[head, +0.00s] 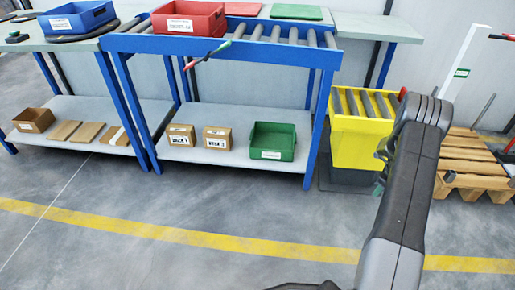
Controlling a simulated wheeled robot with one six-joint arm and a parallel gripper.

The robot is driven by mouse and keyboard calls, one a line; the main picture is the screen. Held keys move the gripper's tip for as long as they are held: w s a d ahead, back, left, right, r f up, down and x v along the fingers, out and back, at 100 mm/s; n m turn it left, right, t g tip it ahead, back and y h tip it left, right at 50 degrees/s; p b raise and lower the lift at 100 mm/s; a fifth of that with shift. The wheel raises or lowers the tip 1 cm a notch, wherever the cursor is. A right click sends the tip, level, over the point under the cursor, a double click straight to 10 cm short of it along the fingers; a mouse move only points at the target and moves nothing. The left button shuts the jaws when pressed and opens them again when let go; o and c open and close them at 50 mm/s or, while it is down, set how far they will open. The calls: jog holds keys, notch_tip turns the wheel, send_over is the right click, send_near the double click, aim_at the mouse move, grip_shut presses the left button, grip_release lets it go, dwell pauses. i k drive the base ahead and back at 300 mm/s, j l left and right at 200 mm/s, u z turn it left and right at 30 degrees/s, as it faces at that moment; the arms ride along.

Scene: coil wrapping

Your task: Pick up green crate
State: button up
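The green crate (272,142) is an open-topped bin with a white label on its front. It sits on the lower shelf (230,154) of the blue-framed roller table, near the right end. My arm rises from the bottom right of the head view, with its upper end in front of the yellow roller unit. My gripper (381,170) seems to be the small greenish-grey part left of the arm; the arm hides most of it. It is to the right of the crate and apart from it. Its fingers cannot be made out.
Two labelled cardboard boxes (216,139) stand left of the crate. A blue table leg (319,128) is just right of it. A red crate (188,18) and blue crate (76,20) are above. The yellow roller unit (352,140) stands right. The floor in front is clear.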

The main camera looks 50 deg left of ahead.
aim_at(273, 141)
jog(key=i+j+u, duration=0.1)
jog(key=u, duration=0.4)
jog(key=i+u, duration=0.2)
jog(key=u, duration=0.3)
jog(key=i+u, duration=0.2)
jog(key=u, duration=0.3)
jog(key=i+l, duration=0.15)
jog(key=i, duration=0.3)
